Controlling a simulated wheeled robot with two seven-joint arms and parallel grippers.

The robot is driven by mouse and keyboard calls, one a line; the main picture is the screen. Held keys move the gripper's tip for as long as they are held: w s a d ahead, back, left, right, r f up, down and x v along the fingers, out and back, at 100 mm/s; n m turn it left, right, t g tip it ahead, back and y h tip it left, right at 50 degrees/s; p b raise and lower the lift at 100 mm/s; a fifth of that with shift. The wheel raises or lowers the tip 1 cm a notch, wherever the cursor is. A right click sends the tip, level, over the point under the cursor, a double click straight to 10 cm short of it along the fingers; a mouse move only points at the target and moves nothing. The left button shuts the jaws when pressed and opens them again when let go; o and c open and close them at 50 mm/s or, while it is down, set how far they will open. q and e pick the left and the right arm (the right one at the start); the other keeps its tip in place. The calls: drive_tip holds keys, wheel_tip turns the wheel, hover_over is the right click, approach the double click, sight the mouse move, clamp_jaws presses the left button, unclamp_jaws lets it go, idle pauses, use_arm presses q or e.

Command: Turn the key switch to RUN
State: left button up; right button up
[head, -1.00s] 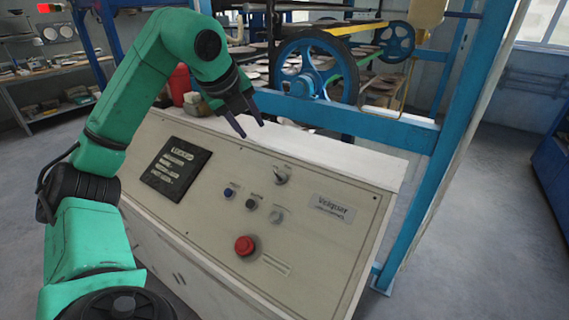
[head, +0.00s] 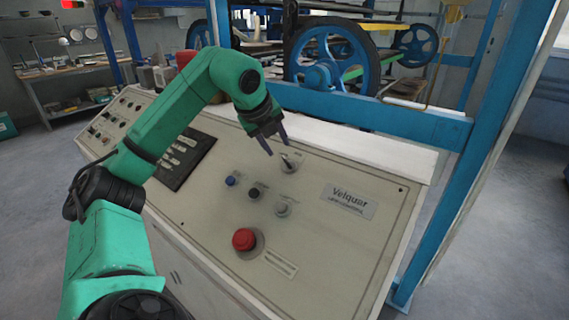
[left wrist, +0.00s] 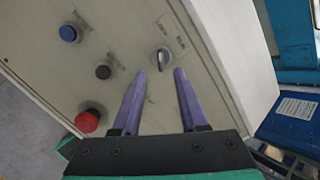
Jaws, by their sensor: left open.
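The key switch (head: 290,162) is a small round switch with a dark knob near the top edge of the sloped control panel (head: 330,240). In the left wrist view the key switch (left wrist: 161,59) shows just beyond the fingertips, between their lines. My left gripper (head: 278,146) is open and empty, above and close to the switch, its fingers pointing down at the panel. In the left wrist view its two fingers (left wrist: 160,72) are spread apart. I cannot tell whether a fingertip touches the switch. My right gripper is not in view.
A blue frame post (head: 455,190) stands at the right. A spoked blue wheel (head: 322,72) is behind the panel.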

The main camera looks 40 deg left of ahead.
sight(285, 158)
use_arm(q)
drive_tip(key=x, duration=0.8)
drive_tip(key=shift+w+a+f, duration=0.1)
drive_tip(key=shift+f, duration=0.05)
clamp_jaws()
drive_tip(key=m, duration=0.6)
drive_tip(key=shift+m, duration=0.3)
drive_tip(key=m+h, duration=0.1)
drive_tip(key=m, duration=0.4)
drive_tip(key=shift+w+m+t+p, duration=0.1)
drive_tip(key=shift+m+t+p, duration=0.2)
drive_tip(key=shift+p, duration=0.1)
drive_tip(key=shift+d, duration=0.25)
